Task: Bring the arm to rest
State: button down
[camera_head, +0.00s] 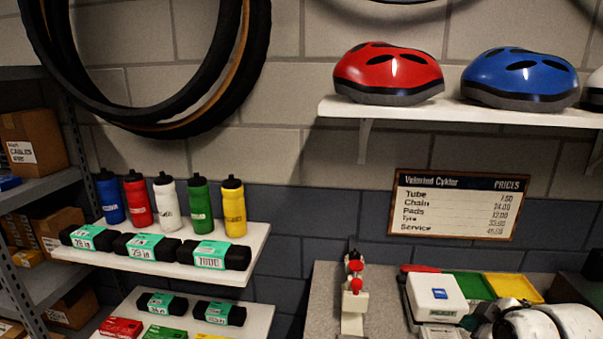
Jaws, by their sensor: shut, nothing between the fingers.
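My gripper is not in view. White rounded parts at the lower right edge look like links of my arm, folded low over the right side of the bench. Their lower ends are cut off by the frame. The grey bench (322,300) shows at the bottom centre, with a pale upright device with red knobs (354,296) standing on it.
A white box (436,294) and green (468,286) and yellow (513,288) bins stand beside the arm parts. Left shelves hold bottles (167,205) and packed tubes (153,247). Helmets (388,74) sit on a wall shelf (460,112). A price board (458,204) and tyres (160,128) hang on the wall.

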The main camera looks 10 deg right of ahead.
jog(key=s+a+f+m, duration=0.1)
jog(key=s+a+f, duration=0.2)
jog(key=s+a, duration=0.1)
jog(key=s+a+f+m+g, duration=0.1)
jog(key=s+a+f+m, duration=0.1)
jog(key=s+a, duration=0.3)
jog(key=s+a+f+m+g+y, duration=0.1)
jog(key=s+a+f, duration=0.3)
jog(key=a, duration=0.1)
jog(key=shift+s+a+f+m, duration=0.2)
jog(key=shift+f+m, duration=0.2)
jog(key=s+f+m+g+b, duration=0.1)
jog(key=s+f+g+b, duration=0.1)
jog(key=s+f, duration=0.4)
jog(key=s+f+m+g+b, duration=0.2)
jog(key=s+f, duration=0.5)
jog(key=s, duration=0.6)
jog(key=shift+s+d+f+g+h+b, duration=0.2)
jog(key=shift+s+d+g+h+b, duration=0.3)
jog(key=shift+g, duration=0.5)
jog(key=shift+w+a, duration=0.1)
jog(key=shift+w, duration=0.05)
dwell(1.2)
